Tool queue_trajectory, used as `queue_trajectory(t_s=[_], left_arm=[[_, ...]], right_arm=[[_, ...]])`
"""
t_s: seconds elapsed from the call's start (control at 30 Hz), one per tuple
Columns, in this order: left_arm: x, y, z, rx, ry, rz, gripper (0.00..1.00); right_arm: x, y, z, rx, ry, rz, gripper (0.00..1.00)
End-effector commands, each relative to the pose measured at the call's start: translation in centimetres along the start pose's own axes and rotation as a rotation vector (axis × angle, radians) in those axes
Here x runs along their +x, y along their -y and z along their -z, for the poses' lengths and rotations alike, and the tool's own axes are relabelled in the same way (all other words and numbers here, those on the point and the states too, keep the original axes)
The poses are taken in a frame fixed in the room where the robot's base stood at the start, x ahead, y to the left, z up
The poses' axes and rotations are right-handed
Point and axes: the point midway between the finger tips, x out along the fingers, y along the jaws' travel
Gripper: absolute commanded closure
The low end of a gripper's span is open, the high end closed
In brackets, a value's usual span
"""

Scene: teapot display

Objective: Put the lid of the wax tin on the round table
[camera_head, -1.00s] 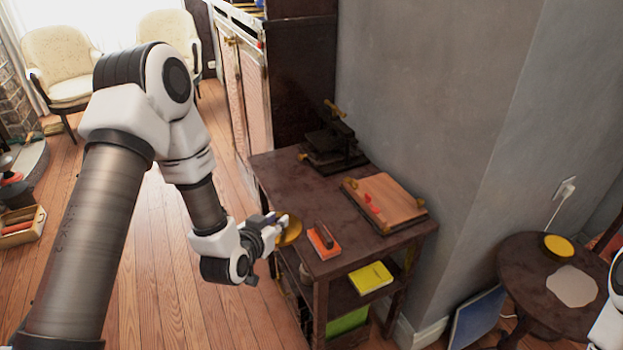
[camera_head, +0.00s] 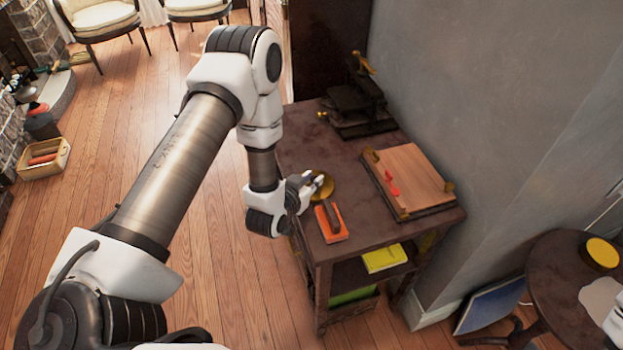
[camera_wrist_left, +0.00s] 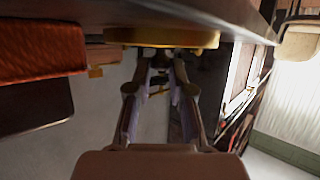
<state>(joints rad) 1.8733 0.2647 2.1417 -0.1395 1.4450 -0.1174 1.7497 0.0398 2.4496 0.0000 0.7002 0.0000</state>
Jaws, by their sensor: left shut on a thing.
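The gold round lid (camera_head: 322,187) is at the near left part of the dark wooden work table (camera_head: 300,150), beside an orange block. My left gripper (camera_head: 311,184) reaches in from the left and is shut on the lid's near edge. In the left wrist view the lid (camera_wrist_left: 165,38) shows as a yellow band at the fingertips (camera_wrist_left: 160,62). I cannot tell whether it touches the tabletop. The round table (camera_head: 555,280) stands at the lower right, with an open round tin of yellow wax (camera_head: 602,252) on it.
The orange block with a dark handle (camera_head: 331,223) is close to the lid; it also shows in the wrist view (camera_wrist_left: 40,48). A wooden board (camera_head: 410,178) and a black press (camera_head: 358,105) stand farther back.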

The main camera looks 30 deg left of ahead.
Motion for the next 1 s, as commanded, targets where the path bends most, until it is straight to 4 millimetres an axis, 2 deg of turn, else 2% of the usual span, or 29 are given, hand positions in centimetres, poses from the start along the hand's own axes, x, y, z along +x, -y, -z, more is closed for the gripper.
queue_trajectory(t_s=[0.27, 0.3, 0.37, 0.73, 0.87, 1.0], left_arm=[[0.1, 0.0, -0.4, 0.0, 0.002, 0.0, 1.0], [0.1, 0.0, -0.3, 0.0, 0.002, 0.0, 0.72], [0.1, 0.0, -0.3, 0.0, 0.002, 0.0, 0.54], [-0.3, 0.0, 0.1, 0.0, 0.002, 0.0, 0.54], [-2.4, 0.0, 0.0, -0.002, 0.004, 0.0, 0.54], [-6.1, 0.1, -0.1, -0.004, 0.006, 0.001, 0.54]], right_arm=[[0.3, 0.0, 0.0, 0.0, 0.0, 0.0, 0.42], [0.3, 0.0, 0.0, 0.0, 0.0, 0.0, 0.42], [0.2, 0.0, 0.0, 0.0, 0.0, 0.0, 0.42], [-0.1, 0.0, 0.0, 0.0, 0.0, 0.0, 0.42], [0.2, 0.0, 0.0, 0.0, 0.0, 0.0, 0.42], [0.5, 0.0, 0.0, 0.0, 0.0, 0.0, 0.42]])
